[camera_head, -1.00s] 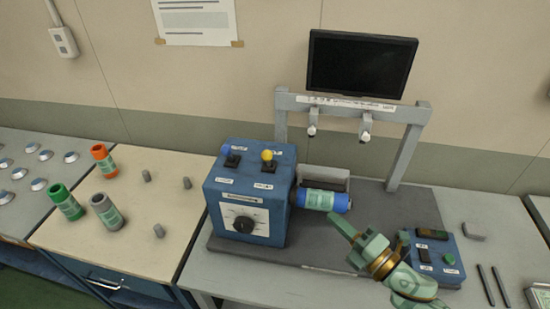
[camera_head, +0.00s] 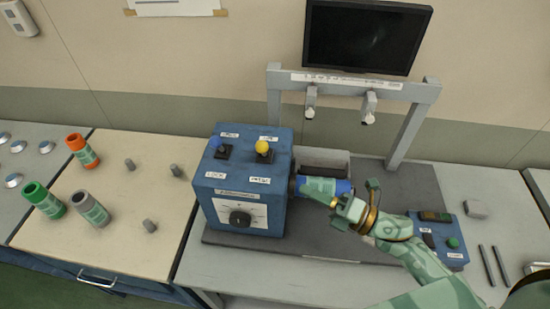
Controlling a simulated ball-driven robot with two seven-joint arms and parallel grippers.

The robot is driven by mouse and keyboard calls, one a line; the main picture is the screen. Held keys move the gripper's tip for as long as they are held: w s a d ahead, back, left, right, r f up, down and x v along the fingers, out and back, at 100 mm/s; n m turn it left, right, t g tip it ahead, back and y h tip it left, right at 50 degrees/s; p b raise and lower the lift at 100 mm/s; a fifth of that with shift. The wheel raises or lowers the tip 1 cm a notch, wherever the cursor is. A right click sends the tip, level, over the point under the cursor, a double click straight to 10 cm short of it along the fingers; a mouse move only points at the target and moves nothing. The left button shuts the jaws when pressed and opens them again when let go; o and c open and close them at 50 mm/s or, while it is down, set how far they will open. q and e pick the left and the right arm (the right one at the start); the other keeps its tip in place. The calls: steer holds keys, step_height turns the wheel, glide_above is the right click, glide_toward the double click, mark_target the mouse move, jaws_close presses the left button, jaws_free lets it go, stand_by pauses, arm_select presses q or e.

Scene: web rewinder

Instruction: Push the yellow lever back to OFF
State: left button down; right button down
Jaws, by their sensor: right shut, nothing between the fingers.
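The yellow lever (camera_head: 262,147) stands on top of the blue control box (camera_head: 240,208), on its right side. Its round yellow knob sits over a dark base between two small labels. Which label it leans towards is hard to tell. My right gripper (camera_head: 328,199) is shut and empty. It is to the right of the box and lower in the picture than the lever, apart from it. Its tips overlap the blue roll with a green label (camera_head: 318,187) in the picture; I cannot tell whether they touch. My left gripper is out of view.
A blue-knobbed lever (camera_head: 215,147) stands left of the yellow one. A grey frame (camera_head: 420,105) rises behind the roll, below a dark monitor (camera_head: 366,37). A button box (camera_head: 440,241) sits at right. Orange, green and grey spools stand on the left table (camera_head: 120,210).

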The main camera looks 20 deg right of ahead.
mark_target(263, 149)
steer(key=p+x, duration=0.1)
steer(key=x, duration=0.6)
steer(key=shift+w+a+r+p, duration=0.2)
steer(key=shift+p, duration=0.2)
steer(key=shift+w+a+r+p, duration=0.1)
steer(key=shift+w+r+p, duration=0.15)
steer(key=shift+w, duration=0.3)
steer(key=shift+w+a+r+p, duration=0.1)
steer(key=shift+w+r, duration=0.1)
steer(key=shift+w, duration=0.4)
steer(key=shift+w+r, duration=0.15)
steer(key=shift+w, duration=0.55)
